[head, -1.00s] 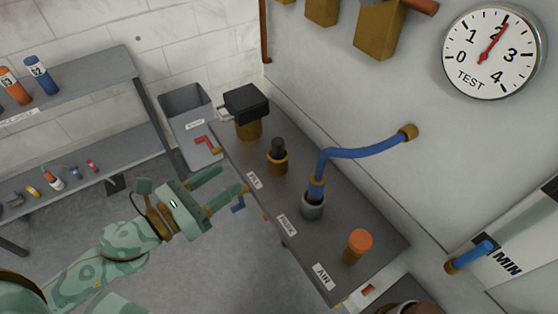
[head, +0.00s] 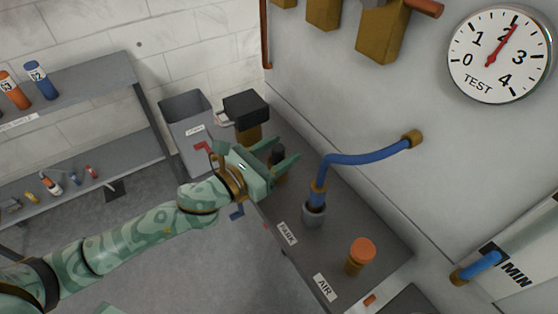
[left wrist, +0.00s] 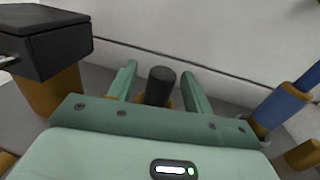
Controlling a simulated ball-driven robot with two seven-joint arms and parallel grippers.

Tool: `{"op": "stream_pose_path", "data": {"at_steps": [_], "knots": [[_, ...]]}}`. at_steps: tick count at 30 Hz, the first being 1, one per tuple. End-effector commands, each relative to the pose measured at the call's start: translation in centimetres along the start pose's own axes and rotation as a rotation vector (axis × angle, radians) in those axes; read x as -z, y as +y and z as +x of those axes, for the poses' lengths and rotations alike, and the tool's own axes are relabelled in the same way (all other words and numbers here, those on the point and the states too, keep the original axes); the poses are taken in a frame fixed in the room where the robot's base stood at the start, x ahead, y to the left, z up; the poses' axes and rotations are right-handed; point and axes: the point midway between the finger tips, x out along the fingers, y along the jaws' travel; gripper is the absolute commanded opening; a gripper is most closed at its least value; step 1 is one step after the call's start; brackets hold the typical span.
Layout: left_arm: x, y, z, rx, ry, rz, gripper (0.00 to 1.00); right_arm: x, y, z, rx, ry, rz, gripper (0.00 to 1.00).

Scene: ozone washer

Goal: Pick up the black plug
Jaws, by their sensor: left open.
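The black plug (head: 278,155) stands upright in a brass fitting on the grey bench, partly hidden by my gripper in the head view. In the left wrist view the black plug (left wrist: 160,86) shows between the two green fingers, with a bit of brass at its base. My left gripper (head: 286,150) is open around the plug, one finger on each side; in the left wrist view the gripper (left wrist: 160,82) shows a gap to each finger. My right gripper is not in view.
A black-topped brass block (head: 246,110) stands just left of the plug. A blue hose (head: 360,158) runs from a grey socket (head: 313,215) to the wall. An orange-capped fitting (head: 361,252) is nearer the bench's front right. A grey bin (head: 188,125) stands beyond the bench's left end.

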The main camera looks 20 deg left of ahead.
Motion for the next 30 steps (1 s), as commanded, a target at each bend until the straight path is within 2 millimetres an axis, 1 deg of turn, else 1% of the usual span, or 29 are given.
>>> {"op": "stream_pose_path", "data": {"at_steps": [1,4,10,11,12,14,15,16,23,25,28,30], "knots": [[0.1,0.0,0.8,0.0,-0.002,0.0,0.51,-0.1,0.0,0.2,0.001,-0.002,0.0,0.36],[0.0,-0.1,1.5,0.001,-0.001,0.0,0.51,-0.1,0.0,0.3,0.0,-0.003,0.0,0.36],[-0.1,-0.1,1.6,0.001,-0.001,0.0,0.51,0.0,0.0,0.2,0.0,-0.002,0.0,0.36],[-0.1,-0.1,1.6,0.001,-0.001,0.0,0.48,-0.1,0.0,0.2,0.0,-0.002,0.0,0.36],[-0.1,-0.1,1.6,0.001,-0.001,0.0,0.37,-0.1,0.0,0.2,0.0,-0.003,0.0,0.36],[-0.1,-0.1,1.6,0.001,-0.001,0.0,0.2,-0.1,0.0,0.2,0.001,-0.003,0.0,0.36],[-0.1,-0.1,1.6,0.001,-0.001,0.0,0.09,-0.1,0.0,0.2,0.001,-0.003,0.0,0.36],[-0.1,-0.1,1.6,0.001,-0.001,0.0,0.03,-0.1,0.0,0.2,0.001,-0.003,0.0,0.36],[-0.1,-0.1,1.6,0.001,-0.001,0.0,0.02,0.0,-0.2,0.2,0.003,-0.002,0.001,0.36],[-0.5,0.0,1.6,0.001,-0.002,0.001,0.02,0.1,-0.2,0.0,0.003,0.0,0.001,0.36],[-2.0,-0.1,1.6,0.001,-0.005,0.004,0.02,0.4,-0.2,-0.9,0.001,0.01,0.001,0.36],[-3.8,0.0,1.5,0.002,-0.008,0.006,0.02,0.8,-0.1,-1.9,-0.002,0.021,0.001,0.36]]}}
